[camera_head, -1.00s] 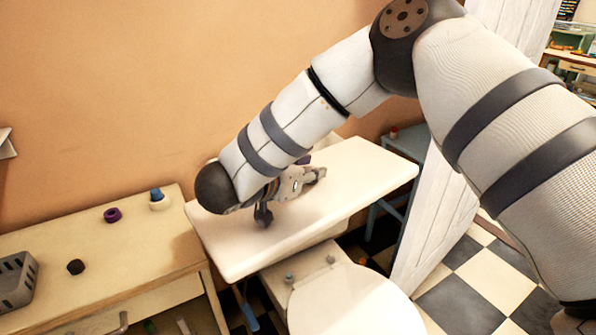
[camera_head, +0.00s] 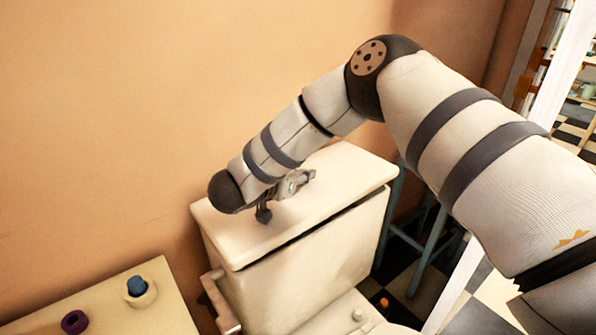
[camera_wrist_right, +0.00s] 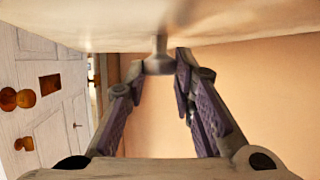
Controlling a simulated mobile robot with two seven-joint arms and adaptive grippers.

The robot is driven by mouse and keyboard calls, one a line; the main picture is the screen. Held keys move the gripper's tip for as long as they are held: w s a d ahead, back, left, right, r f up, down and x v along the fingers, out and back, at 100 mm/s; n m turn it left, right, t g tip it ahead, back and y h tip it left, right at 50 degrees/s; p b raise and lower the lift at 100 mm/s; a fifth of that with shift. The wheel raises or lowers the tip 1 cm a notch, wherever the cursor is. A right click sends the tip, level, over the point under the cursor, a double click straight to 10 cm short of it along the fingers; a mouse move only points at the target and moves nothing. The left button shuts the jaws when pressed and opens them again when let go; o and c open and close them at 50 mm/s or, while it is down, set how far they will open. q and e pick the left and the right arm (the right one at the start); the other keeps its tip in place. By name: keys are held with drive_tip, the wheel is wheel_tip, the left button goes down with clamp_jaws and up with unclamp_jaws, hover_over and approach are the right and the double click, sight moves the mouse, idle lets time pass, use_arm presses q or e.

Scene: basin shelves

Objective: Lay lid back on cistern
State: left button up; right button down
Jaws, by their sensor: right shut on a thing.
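The cream lid (camera_head: 345,182) lies over the white cistern (camera_head: 310,265) against the wall, roughly lined up with it. A dark line shows under the lid's front edge, wider toward the right; I cannot tell whether the lid rests fully on the rim. My right gripper (camera_head: 287,190) is at the lid's top, shut on it, partly hidden by my wrist. In the right wrist view, the gripper (camera_wrist_right: 160,66) has its fingertips around a short pale stem that meets the lid's surface (camera_wrist_right: 230,22). My left gripper is not in view.
A cream counter (camera_head: 150,315) stands at lower left with a purple ring (camera_head: 74,322) and a pale roll with a blue top (camera_head: 139,290). A blue-grey stool (camera_head: 428,250) stands right of the cistern. An orange item (camera_head: 384,303) is on the floor.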

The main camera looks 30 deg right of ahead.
sight(299, 187)
drive_tip(key=shift+w+r, duration=0.25)
drive_tip(key=shift+r, duration=0.1)
drive_tip(key=shift+s, duration=0.1)
drive_tip(key=shift+f, duration=1.15)
drive_tip(key=shift+f, duration=0.55)
idle(1.9)
drive_tip(key=c, duration=1.3)
unclamp_jaws()
drive_tip(key=o, duration=0.3)
drive_tip(key=shift+s+a+f, duration=0.1)
drive_tip(key=shift+s+f, duration=0.05)
drive_tip(key=shift+f, duration=0.15)
drive_tip(key=shift+o, duration=1)
drive_tip(key=shift+r, duration=0.1)
